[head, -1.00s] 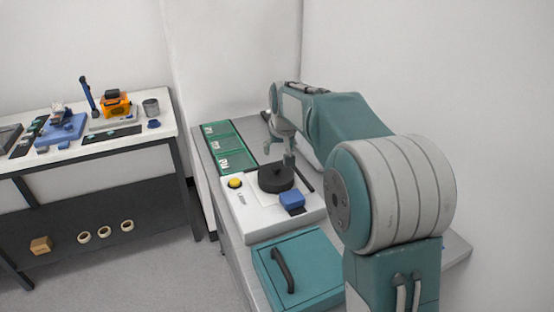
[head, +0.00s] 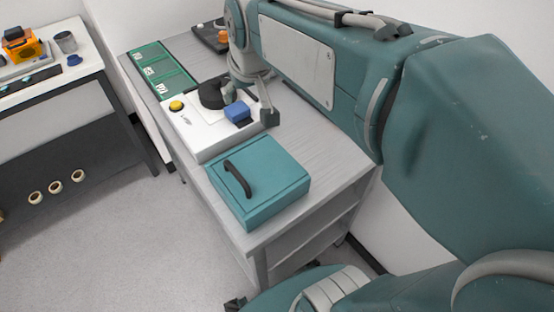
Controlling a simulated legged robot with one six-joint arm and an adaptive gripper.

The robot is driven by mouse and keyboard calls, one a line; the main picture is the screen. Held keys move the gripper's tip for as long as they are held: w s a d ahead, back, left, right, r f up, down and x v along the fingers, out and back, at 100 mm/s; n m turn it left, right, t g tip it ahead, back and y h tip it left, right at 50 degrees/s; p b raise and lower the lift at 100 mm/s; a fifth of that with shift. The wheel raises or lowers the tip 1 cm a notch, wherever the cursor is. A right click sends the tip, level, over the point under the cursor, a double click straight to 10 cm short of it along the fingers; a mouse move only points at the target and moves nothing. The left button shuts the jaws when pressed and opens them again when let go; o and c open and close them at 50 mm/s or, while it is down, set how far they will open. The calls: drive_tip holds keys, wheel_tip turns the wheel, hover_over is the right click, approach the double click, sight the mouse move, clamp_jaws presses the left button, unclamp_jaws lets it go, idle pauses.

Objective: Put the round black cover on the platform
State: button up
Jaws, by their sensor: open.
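The round black cover (head: 210,96) sits on the top of the white instrument (head: 194,133), behind the blue block (head: 238,112). Its right side is partly hidden by my gripper. I cannot make out a separate platform under the cover. My gripper (head: 249,104) is open, with one finger close to the cover's right edge and the other beyond the blue block on the right. Nothing shows held between the fingers. Whether a finger touches the cover cannot be told.
A teal box (head: 262,190) with a black handle stands at the bench's near end. A green tray (head: 160,70) lies left of the instrument, which has a yellow button (head: 176,105). A dark device (head: 212,38) stands at the back. Another table (head: 50,80) is at left.

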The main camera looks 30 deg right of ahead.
drive_tip(key=shift+o, duration=0.5)
drive_tip(key=s+f, duration=0.2)
drive_tip(key=s, duration=0.5)
drive_tip(key=s+f, duration=0.3)
drive_tip(key=s, duration=0.4)
drive_tip(key=shift+s+f, duration=0.2)
drive_tip(key=shift+f, duration=0.15)
drive_tip(key=w+d+n+h, duration=0.4)
drive_tip(key=w+d+n, duration=0.1)
drive_tip(key=w+n, duration=0.25)
drive_tip(key=n+t+h, duration=0.3)
drive_tip(key=n+t, duration=0.1)
drive_tip(key=n, duration=1.1)
approach(214, 82)
drive_tip(key=s+d+r, duration=0.2)
drive_tip(key=s+d, duration=0.5)
drive_tip(key=s, duration=0.1)
drive_tip(key=w+a+f+n, duration=0.1)
drive_tip(key=w+n, duration=0.2)
drive_tip(key=w+a+f+n+t+y, duration=0.1)
drive_tip(key=w+f+n, duration=0.1)
drive_tip(key=w+n, duration=0.1)
drive_tip(key=w+a+f+n+t+y, duration=0.1)
drive_tip(key=w+a+f+n, duration=0.1)
drive_tip(key=w, duration=0.3)
drive_tip(key=shift+w+f+n, duration=0.15)
drive_tip(key=shift+w+n, duration=0.1)
drive_tip(key=shift+n, duration=0.3)
drive_tip(key=x, duration=0.5)
drive_tip(key=shift+d, duration=0.4)
